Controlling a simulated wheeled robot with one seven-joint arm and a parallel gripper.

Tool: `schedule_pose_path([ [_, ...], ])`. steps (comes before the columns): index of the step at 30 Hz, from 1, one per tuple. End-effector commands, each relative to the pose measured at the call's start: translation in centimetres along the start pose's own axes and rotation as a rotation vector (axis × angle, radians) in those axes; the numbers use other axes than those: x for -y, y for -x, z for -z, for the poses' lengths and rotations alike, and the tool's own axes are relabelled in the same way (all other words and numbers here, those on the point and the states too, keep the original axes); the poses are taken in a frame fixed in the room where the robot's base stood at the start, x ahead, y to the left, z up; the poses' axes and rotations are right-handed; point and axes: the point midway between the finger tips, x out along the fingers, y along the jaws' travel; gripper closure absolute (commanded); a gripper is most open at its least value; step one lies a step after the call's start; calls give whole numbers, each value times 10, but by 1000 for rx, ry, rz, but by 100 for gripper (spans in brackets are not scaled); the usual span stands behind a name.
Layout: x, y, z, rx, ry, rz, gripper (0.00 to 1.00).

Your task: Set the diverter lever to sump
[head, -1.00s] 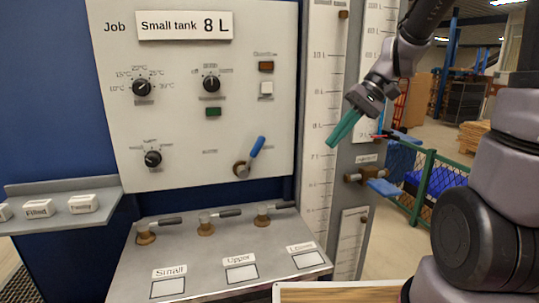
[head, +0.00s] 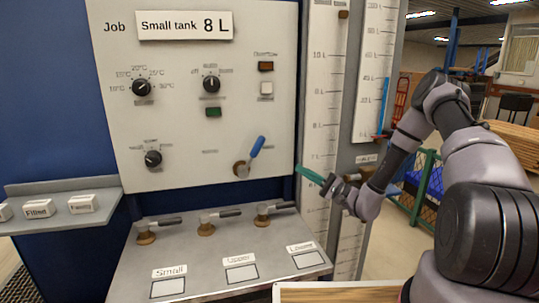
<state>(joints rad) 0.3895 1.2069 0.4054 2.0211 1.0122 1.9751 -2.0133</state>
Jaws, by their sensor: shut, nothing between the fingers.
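The diverter lever (head: 256,147) has a blue handle on a brass pivot at the lower right of the white panel. Its handle tilts up and to the right. The small labels on either side of it are too blurred to read. My gripper (head: 301,169) has green fingers, shut and empty. It is to the right of the lever and a little lower, pointing left near the panel's right edge, apart from the lever.
The white panel (head: 120,60) carries knobs, buttons and a "Small tank 8 L" sign (head: 185,25). Below, a sloped shelf (head: 130,280) bears three dark-handled valves, the nearest being the right valve (head: 268,212). A tall scale (head: 325,80) stands beside the panel.

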Motion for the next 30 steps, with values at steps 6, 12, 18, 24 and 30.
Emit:
schedule_pose_path([
  [6, -4, 4, 7, -33, 7, 27, 100],
  [12, -4, 4, 6, -31, 6, 25, 100],
  [18, -4, -10, 6, -27, 6, 23, 100],
  [24, -4, -49, 6, -23, 7, 22, 100],
  [30, -2, -92, 7, -24, 8, 22, 100],
])
